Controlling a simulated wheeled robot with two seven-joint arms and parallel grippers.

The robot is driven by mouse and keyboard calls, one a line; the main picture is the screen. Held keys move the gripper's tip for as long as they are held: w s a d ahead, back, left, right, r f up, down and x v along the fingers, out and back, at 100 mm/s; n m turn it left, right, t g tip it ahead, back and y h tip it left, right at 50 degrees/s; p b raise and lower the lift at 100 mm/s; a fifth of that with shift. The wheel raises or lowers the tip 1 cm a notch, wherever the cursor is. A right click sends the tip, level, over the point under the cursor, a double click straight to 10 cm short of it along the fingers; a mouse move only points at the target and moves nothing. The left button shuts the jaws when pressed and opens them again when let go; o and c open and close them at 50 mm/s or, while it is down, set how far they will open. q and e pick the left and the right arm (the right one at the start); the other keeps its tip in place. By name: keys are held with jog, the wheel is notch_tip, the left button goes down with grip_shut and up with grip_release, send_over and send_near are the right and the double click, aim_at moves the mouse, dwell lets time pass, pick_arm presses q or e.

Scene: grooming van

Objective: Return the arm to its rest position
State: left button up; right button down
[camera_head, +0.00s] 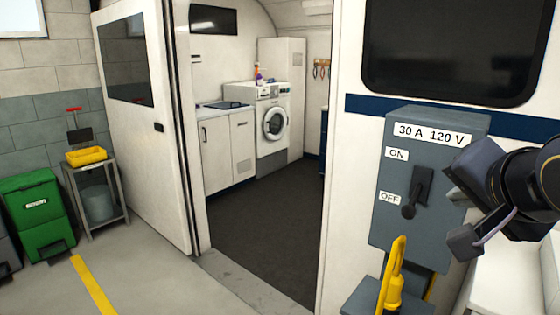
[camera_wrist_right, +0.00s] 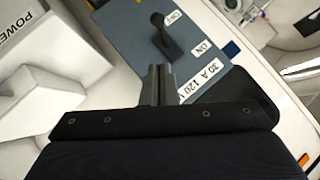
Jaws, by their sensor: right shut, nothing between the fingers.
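My right gripper (camera_head: 468,208) is at the right of the head view, beside the grey power box (camera_head: 428,130). In the right wrist view its fingers (camera_wrist_right: 158,84) are together with nothing between them. The box has a black switch lever (camera_head: 417,190) between an ON label (camera_head: 397,153) and an OFF label (camera_head: 389,198). The lever's knob points down, at the OFF end. In the right wrist view the lever (camera_wrist_right: 163,36) stands beyond my fingertips, apart from them. My left gripper is not in view.
An open doorway leads to a washing machine (camera_head: 272,122). A green bin (camera_head: 36,215) and a small cart (camera_head: 97,195) stand left. The floor between is clear.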

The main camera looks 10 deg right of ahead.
jog(key=s+a+f+n+g+y+p, duration=0.1)
jog(key=s+a+f+n+y+p, duration=0.1)
jog(key=f, duration=0.6)
jog(key=s+a+f+n+g+y+p, duration=0.2)
jog(key=s+a+f+n+y, duration=0.1)
jog(key=f, duration=0.6)
jog(key=s+a+f+n+g+y+p, duration=0.2)
jog(key=s+a+f+n, duration=0.2)
jog(key=f, duration=0.4)
jog(key=shift+s+a+f+n, duration=0.15)
jog(key=shift+s+a+n, duration=0.2)
jog(key=shift+a+n, duration=0.45)
jog(key=shift+d, duration=0.15)
